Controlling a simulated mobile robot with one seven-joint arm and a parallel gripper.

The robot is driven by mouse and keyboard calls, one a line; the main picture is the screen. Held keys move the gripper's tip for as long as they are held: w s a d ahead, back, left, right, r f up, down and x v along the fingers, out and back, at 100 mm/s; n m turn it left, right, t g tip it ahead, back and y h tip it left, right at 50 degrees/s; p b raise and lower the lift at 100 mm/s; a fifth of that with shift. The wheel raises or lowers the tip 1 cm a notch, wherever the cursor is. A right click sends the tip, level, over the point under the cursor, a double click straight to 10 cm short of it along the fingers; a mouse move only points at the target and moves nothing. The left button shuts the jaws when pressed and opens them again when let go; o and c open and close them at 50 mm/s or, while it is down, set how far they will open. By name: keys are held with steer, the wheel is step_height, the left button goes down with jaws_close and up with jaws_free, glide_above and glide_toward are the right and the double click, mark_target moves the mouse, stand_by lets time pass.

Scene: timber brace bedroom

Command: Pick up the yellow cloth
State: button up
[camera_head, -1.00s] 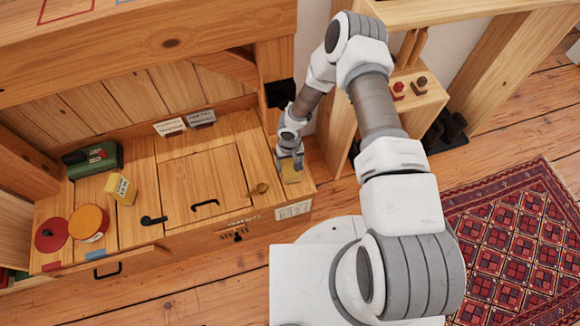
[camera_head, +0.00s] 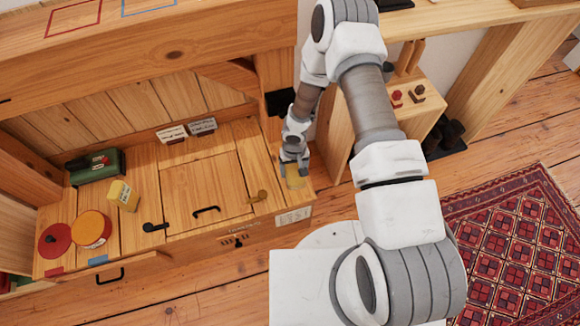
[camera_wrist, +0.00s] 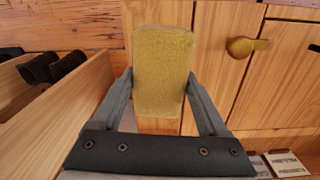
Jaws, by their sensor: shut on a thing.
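The yellow cloth (camera_wrist: 162,72) is a flat, fuzzy rounded rectangle between the two fingers of my gripper (camera_wrist: 160,90) in the wrist view. The fingers touch its left and right edges. In the head view the cloth (camera_head: 295,180) shows at the right end of the wooden bench top, just below my gripper (camera_head: 294,166). My gripper is shut on it. I cannot tell whether the cloth is clear of the wood beneath.
The bench top (camera_head: 185,215) holds a yellow box (camera_head: 123,195), a green device (camera_head: 97,165), red (camera_head: 53,239) and orange (camera_head: 91,228) discs, and a brass knob (camera_head: 258,196). A wooden shelf unit (camera_head: 415,105) stands to the right. A patterned rug (camera_head: 515,240) lies on the floor.

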steer(key=s+d+r+b, duration=0.1)
steer(key=s+d+r, duration=0.3)
steer(key=s, duration=0.4)
steer(key=shift+d+r, duration=0.35)
steer(key=shift+r, duration=0.45)
steer(key=o, duration=0.8)
steer(key=shift+c, duration=0.2)
steer(key=c, duration=0.6)
steer(key=shift+o, duration=0.2)
